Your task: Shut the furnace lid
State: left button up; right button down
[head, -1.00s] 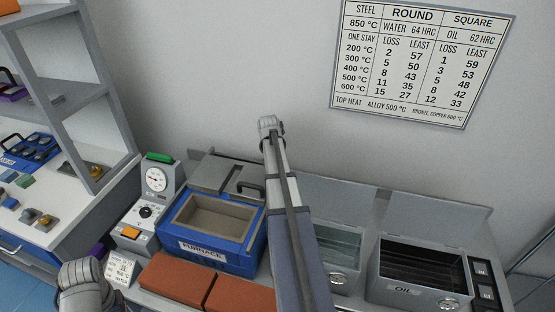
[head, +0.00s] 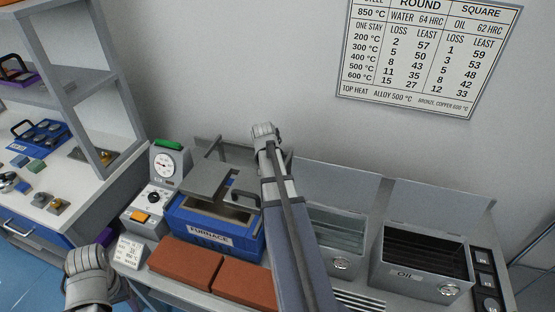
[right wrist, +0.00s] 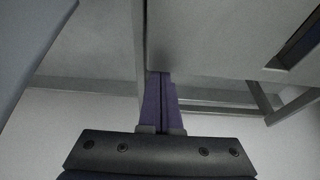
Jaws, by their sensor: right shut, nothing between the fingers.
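The blue furnace (head: 208,240) stands left of centre on the bench in the head view. Its grey lid (head: 212,178) overlaps the rear of the opening; a strip of the opening shows in front. Whether the lid is tilted or flat is hard to tell. My right arm reaches up to the right of the furnace and bends behind it; its gripper is hidden there. In the right wrist view my right gripper (right wrist: 160,76) is shut and empty, its tips at the edge of a grey plate, contact unclear. Only a link of my left arm shows at bottom left.
Two red bricks (head: 186,261) lie in front of the furnace. A gauge unit (head: 163,166) stands close on its left. The oil tank (head: 427,262) and another open tank (head: 336,236) stand to the right. Shelves (head: 75,91) are at the left, a wall chart (head: 428,55) behind.

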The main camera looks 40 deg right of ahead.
jog(key=s+a, duration=0.2)
jog(key=a, duration=0.3)
jog(key=shift+s+a, duration=0.15)
jog(key=shift+s, duration=0.25)
jog(key=shift+s+a, duration=0.15)
jog(key=shift+a, duration=0.15)
pick_arm(q)
jog(key=shift+d, duration=0.1)
pick_arm(e)
jog(key=shift+f, duration=0.1)
jog(key=shift+w+d, duration=0.3)
jog(key=shift+d, duration=0.05)
jog(key=d, duration=0.1)
jog(key=w+d, duration=0.1)
jog(key=d, duration=0.1)
jog(key=shift+w+d+r, duration=0.15)
jog(key=shift+w+r, duration=0.2)
jog(key=shift+r, duration=0.05)
pick_arm(q)
notch_tip(320, 180, up, 9)
jog(key=d+p, duration=0.1)
jog(key=p, duration=0.8)
jog(key=shift+r, duration=0.2)
pick_arm(e)
jog(key=v, duration=0.9)
jog(key=shift+s+r, duration=0.15)
pick_arm(q)
jog(key=shift+s, duration=0.1)
